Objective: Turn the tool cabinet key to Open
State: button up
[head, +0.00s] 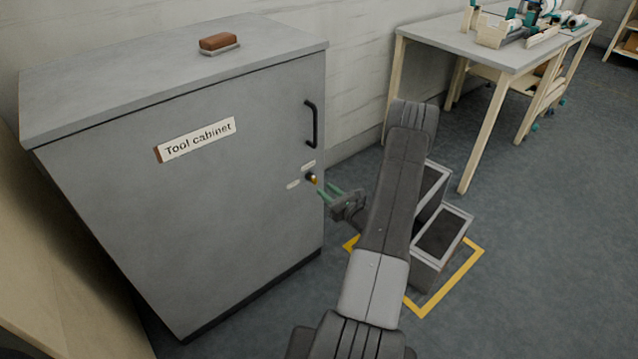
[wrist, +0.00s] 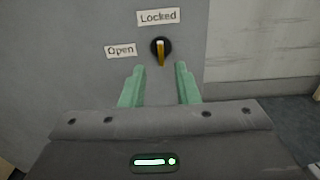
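The tool cabinet (head: 210,190) is a grey box with a closed door, a sign and a dark handle (head: 312,124). Its key (head: 312,179) sits in a dark round lock below the handle. In the wrist view the brass key (wrist: 160,54) stands upright, in line with the Locked label (wrist: 158,16) above it. The Open label (wrist: 121,50) is to its left. My gripper (head: 331,191) is in front of the lock, fingers toward the door. In the wrist view the gripper's green fingers (wrist: 160,78) are apart and empty, with the key just beyond and above their tips.
A brown brush-like block (head: 218,42) lies on the cabinet top. Grey bins (head: 440,235) stand inside a yellow floor outline (head: 462,274) right of my arm. A workbench (head: 460,44) with several items stands at the back right. Open floor lies at the right.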

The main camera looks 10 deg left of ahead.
jog(key=x, duration=0.5)
jog(key=shift+w+a, duration=0.1)
jog(key=shift+w, duration=0.05)
grip_shut()
